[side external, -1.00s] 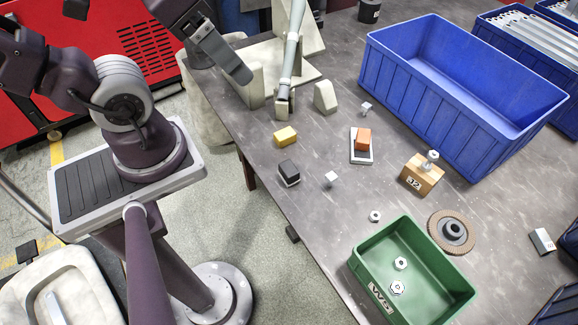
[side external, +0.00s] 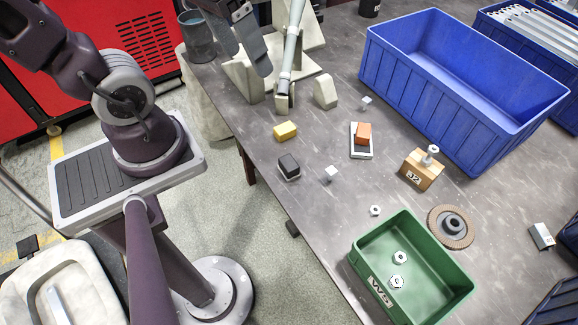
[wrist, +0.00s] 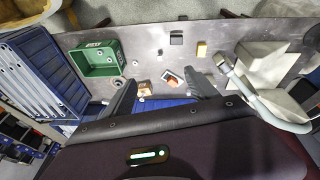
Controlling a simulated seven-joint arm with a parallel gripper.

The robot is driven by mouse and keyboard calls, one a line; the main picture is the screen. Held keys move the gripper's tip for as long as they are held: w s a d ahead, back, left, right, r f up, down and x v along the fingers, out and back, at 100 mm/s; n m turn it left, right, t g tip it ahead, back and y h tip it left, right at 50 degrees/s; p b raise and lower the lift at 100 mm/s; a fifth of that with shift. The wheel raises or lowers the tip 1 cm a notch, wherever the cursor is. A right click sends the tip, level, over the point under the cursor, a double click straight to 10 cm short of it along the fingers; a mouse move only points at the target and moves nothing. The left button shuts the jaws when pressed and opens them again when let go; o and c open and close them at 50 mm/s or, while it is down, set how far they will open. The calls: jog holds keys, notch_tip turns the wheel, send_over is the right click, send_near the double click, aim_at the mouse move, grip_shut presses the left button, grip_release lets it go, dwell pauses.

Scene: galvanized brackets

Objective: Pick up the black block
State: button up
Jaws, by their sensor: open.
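The black block (side external: 289,167) sits on the grey table near its left edge in the side view, with a pale layer at its base. In the wrist view the black block (wrist: 176,38) is near the top, beyond the fingertips. My gripper (side external: 249,64) is high at the top of the side view, up and left of the block and well apart from it. The wrist view shows its two fingers (wrist: 162,81) spread, with nothing held between them.
A yellow block (side external: 285,131) and a small pale cube (side external: 331,174) flank the black block. A white stand with a pipe (side external: 290,50) is close to my gripper. A green bin (side external: 360,264) and a blue crate (side external: 480,135) stand to the right.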

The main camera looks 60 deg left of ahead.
jog(key=w+a+f+n+g+h, duration=0.4)
jog(key=w+f+n+h, duration=0.15)
jog(key=w+f, duration=0.35)
jog(key=n+t+h, duration=0.6)
jog(key=n, duration=0.9)
send_near(285, 159)
jog(key=shift+x, duration=1)
jog(key=x, duration=0.6)
jog(key=shift+d+f, duration=0.1)
jog(key=shift+d, duration=0.15)
jog(key=shift+w+d+f, duration=0.15)
jog(key=shift+d, duration=0.15)
grip_shut()
